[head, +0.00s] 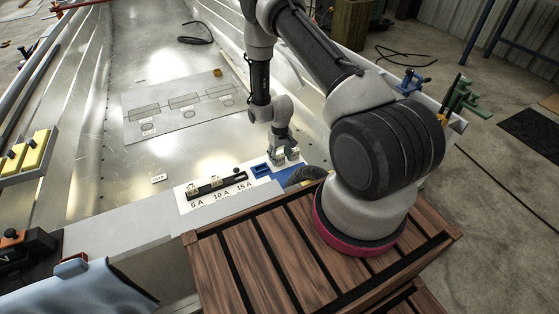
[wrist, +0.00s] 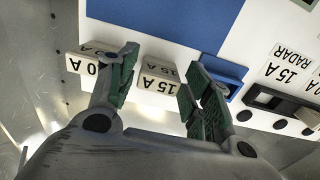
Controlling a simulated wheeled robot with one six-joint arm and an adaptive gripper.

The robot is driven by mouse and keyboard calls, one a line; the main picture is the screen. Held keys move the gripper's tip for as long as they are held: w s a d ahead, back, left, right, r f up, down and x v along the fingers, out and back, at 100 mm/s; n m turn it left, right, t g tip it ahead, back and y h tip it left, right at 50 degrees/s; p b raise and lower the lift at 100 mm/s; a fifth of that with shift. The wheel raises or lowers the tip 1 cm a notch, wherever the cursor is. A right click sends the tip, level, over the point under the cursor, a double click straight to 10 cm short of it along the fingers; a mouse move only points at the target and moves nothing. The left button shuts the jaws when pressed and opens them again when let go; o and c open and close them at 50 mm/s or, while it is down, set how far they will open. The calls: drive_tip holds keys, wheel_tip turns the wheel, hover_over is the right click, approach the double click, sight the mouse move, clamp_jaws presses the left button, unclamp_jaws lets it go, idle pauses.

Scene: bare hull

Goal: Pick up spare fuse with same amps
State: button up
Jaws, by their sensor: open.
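A white fuse block marked 15 A (wrist: 160,80) stands between the fingers of my gripper (wrist: 163,62) in the wrist view. The fingers are open, with green pads on either side of it; I cannot tell whether either pad touches it. Another white block, its marking partly cut off to "0 A" (wrist: 88,58), is just left of the left finger. In the head view my gripper (head: 284,156) is low at the right end of the white panel (head: 225,203). A black fuse holder (wrist: 280,103) beside a "15 A RADAR" label shows at the wrist view's right.
A black rail (head: 217,187) with small blocks lies above the 5 A, 10 A and 15 A labels. A blue patch (head: 262,171) and a small blue tray (wrist: 222,68) are close to my gripper. A wooden slatted crate (head: 250,255) is in front. A grey sheet (head: 185,112) lies behind.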

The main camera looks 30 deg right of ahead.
drive_tip(key=shift+f, duration=0.65)
drive_tip(key=c, duration=0.6)
